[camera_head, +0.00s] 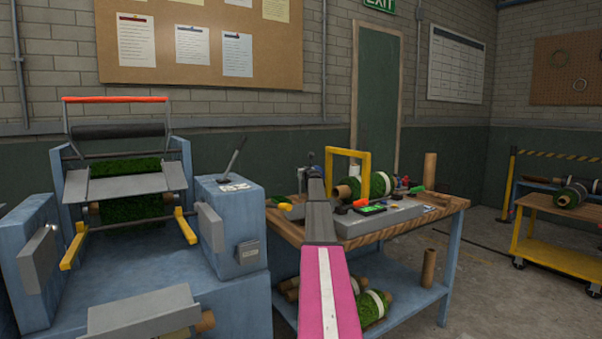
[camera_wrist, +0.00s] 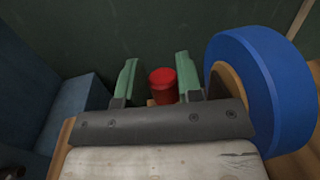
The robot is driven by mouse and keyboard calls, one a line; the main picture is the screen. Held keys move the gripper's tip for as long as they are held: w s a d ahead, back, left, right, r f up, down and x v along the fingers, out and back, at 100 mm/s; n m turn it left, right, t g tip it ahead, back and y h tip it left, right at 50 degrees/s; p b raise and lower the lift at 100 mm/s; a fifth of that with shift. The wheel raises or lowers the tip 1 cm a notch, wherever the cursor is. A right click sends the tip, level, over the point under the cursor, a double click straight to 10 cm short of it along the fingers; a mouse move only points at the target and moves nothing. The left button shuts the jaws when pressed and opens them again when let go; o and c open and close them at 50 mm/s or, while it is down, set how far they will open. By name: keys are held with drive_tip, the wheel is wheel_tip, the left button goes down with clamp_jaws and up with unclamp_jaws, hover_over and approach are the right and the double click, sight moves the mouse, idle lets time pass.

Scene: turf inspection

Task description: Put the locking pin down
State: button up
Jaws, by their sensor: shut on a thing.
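In the wrist view, the two green fingers of my gripper (camera_wrist: 157,72) stand on either side of a red cylindrical thing (camera_wrist: 162,88). It looks like the head of the locking pin, held upright between the fingers. Its lower part is hidden behind the dark gripper bar. In the head view, my pink and white arm reaches over the wooden workbench (camera_head: 450,206). The fingers and the pin cannot be made out there.
A blue ring (camera_wrist: 262,95) stands close to the right of the fingers. On the bench are a grey tray (camera_head: 372,225), a yellow frame (camera_head: 365,165), turf rolls (camera_head: 380,184) and a cardboard tube (camera_head: 430,171). A blue machine (camera_head: 235,225) stands left. A yellow cart (camera_head: 550,248) is far right.

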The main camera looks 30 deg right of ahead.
sight(300, 185)
drive_tip(key=shift+f, duration=0.15)
drive_tip(key=o, duration=0.9)
drive_tip(key=shift+s, duration=0.1)
drive_tip(key=s, duration=0.7)
drive_tip(key=s+a, duration=0.1)
drive_tip(key=s, duration=0.2)
drive_tip(key=shift+s+f, duration=0.2)
drive_tip(key=shift+s, duration=0.15)
drive_tip(key=shift+o, duration=0.5)
drive_tip(key=shift+s, duration=0.35)
drive_tip(key=w+d+f, duration=0.1)
drive_tip(key=w+f, duration=0.3)
drive_tip(key=w, duration=1.1)
drive_tip(key=shift+d+g, duration=0.15)
drive_tip(key=shift+g, duration=0.15)
